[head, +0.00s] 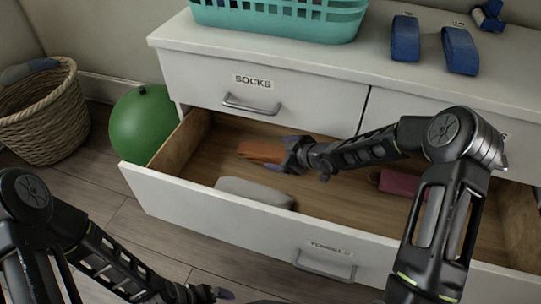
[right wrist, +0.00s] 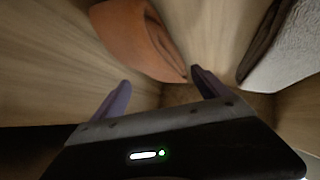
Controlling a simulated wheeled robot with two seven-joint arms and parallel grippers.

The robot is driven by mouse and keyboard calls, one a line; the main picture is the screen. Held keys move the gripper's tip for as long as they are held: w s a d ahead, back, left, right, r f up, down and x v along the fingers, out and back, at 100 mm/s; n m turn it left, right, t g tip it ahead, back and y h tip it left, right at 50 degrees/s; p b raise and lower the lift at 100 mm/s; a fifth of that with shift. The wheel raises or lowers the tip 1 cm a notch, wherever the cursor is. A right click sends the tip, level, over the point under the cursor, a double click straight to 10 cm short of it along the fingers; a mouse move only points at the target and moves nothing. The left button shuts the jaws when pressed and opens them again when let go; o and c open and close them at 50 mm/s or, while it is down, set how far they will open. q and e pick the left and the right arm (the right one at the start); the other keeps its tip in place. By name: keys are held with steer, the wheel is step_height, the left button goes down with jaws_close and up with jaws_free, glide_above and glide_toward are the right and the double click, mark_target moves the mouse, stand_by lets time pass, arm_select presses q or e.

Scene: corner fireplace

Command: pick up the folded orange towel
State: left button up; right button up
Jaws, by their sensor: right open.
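The folded orange towel (head: 258,151) lies in the open towel drawer (head: 225,222), toward its back left. My right gripper (head: 293,158) is inside the drawer, at the towel's right end. In the right wrist view the orange towel (right wrist: 130,38) lies ahead of the two spread fingers (right wrist: 162,90), its near tip close to the right finger. The space between the fingers looks empty. My left gripper (head: 212,294) is low at the bottom edge, outside the drawer, and its jaws are too small to read.
A grey folded towel (head: 255,192) lies at the drawer's front, and a maroon one (head: 400,184) at right. The closed socks drawer (head: 205,85) is above. A green ball (head: 141,124) and wicker basket (head: 42,118) stand left. A teal basket (head: 285,20) is on top.

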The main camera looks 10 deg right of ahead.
mark_target(274, 153)
steer(key=b+x, duration=0.1)
steer(key=x, duration=0.3)
steer(key=shift+s+f+b, duration=0.15)
steer(key=shift+f+b, duration=0.15)
steer(key=shift+b, duration=0.1)
steer(key=shift+w+a, duration=0.1)
steer(key=shift+w, duration=0.15)
steer(key=shift+c, duration=0.6)
steer(key=c, duration=1.2)
